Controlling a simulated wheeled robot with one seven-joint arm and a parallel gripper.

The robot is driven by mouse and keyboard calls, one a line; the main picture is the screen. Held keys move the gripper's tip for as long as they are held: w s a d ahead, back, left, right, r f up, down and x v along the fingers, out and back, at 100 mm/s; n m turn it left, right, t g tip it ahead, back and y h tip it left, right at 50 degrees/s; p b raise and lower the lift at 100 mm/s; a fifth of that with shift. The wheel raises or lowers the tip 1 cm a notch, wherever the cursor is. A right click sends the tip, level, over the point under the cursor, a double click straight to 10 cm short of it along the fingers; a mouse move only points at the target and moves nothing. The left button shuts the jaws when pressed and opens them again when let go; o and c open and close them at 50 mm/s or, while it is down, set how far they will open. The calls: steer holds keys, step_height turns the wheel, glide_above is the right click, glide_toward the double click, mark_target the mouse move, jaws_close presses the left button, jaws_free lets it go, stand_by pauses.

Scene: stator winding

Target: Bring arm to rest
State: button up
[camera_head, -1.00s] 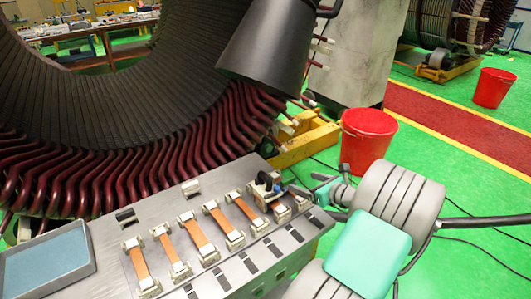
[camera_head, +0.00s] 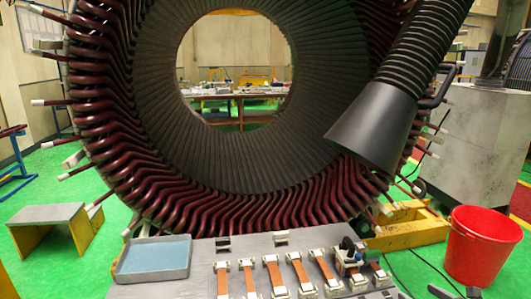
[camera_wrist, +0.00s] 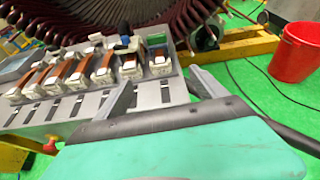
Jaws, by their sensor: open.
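My gripper (camera_wrist: 161,76) shows in the wrist view with its two grey fingers apart and nothing between them. The fingers point toward the end of a grey workbench (camera_wrist: 178,90); I cannot tell how far they are from it. In the head view, my arm is almost wholly out of the picture. Only a small grey piece shows at the bottom right edge, which may be part of my gripper. The big stator (camera_head: 130,130) with dark red winding ends stands upright behind the workbench (camera_head: 210,258).
Several copper strips in white clamps (camera_head: 272,272) line the workbench, with a blue-lined tray (camera_head: 153,258) at its left. A red bucket (camera_head: 483,245) stands right, near a yellow support (camera_head: 410,232). A black cone-shaped hood (camera_head: 375,125) hangs before the stator. Green floor lies left.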

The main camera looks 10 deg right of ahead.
steer(key=s+a+f+n+g+y, duration=0.1)
steer(key=s+a+f+n+g, duration=0.25)
steer(key=f+n, duration=0.3)
steer(key=s+a+f+n+g+y, duration=0.1)
steer(key=s+a+f+n+g, duration=0.1)
steer(key=s+f+n, duration=0.35)
steer(key=s+a+f+n+g+y, duration=0.1)
steer(key=s+a+n+g, duration=0.2)
steer(key=s+n, duration=0.2)
steer(key=s+a+f+n+g, duration=0.1)
steer(key=s+a+n+g, duration=0.1)
steer(key=s+n, duration=0.25)
steer(key=s+a+r+n+g+h, duration=0.1)
steer(key=a+r+n+g+h, duration=0.1)
steer(key=a+r+n+g, duration=0.4)
steer(key=w+a+r+n+t, duration=0.3)
steer(key=a+r, duration=0.4)
steer(key=a, duration=0.3)
steer(key=w+a+r+n+t+h, duration=0.1)
steer(key=w+a+r+n+t, duration=0.3)
steer(key=w+a+r, duration=0.3)
steer(key=a+r+n, duration=0.1)
steer(key=a, duration=0.2)
steer(key=shift+w+r, duration=0.15)
steer(key=shift+w, duration=0.25)
